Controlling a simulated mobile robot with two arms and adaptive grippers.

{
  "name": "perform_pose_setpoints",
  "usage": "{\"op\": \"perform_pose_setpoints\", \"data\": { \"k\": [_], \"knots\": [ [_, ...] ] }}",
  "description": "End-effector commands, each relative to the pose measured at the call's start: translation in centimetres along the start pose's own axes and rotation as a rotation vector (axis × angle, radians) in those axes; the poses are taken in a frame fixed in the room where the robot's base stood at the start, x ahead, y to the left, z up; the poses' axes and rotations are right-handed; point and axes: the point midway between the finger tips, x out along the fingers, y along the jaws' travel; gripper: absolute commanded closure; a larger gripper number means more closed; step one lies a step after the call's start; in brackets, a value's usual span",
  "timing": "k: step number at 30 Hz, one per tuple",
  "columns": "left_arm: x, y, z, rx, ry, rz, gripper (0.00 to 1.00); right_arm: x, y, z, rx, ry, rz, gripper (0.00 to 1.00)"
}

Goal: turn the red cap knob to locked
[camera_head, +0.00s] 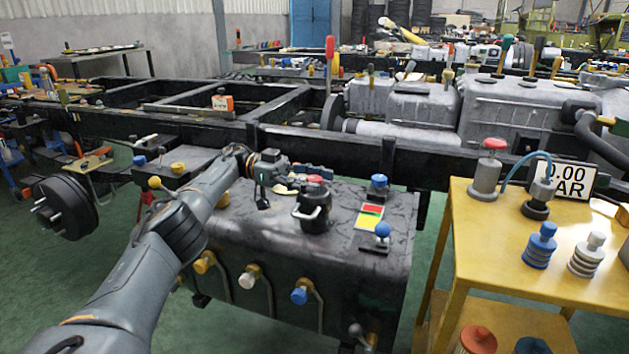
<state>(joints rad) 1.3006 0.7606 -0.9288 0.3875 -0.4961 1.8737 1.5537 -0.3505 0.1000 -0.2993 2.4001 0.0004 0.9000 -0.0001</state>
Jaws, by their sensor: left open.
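A black round knob (311,212) with a silver loop handle stands on the dark tank top, and a small red cap (315,179) shows at its top. A red and yellow label (369,217) lies flat to its right. My left gripper (290,187) is open, just left of and behind the knob. One dark finger points down at the left and the other reaches right, close to the red cap. I cannot tell whether it touches. The knob's far side is partly hidden. My right gripper is not in view.
Several valves with coloured caps line the tank's front (300,294). A black chassis rail (335,150) runs behind.

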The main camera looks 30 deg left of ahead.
Motion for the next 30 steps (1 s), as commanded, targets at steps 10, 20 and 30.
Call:
{"op": "perform_pose_setpoints", "data": {
  "k": [10,20,30],
  "knots": [
    [-0.1,0.0,-5.8,0.007,0.001,-0.001,0.46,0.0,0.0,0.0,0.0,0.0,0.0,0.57],
    [-0.1,0.0,-9.7,0.002,0.001,-0.003,0.46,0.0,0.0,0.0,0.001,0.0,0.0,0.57],
    [-0.1,0.0,-9.9,0.002,0.001,-0.003,0.46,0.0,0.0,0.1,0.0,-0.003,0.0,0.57]
  ]
}}
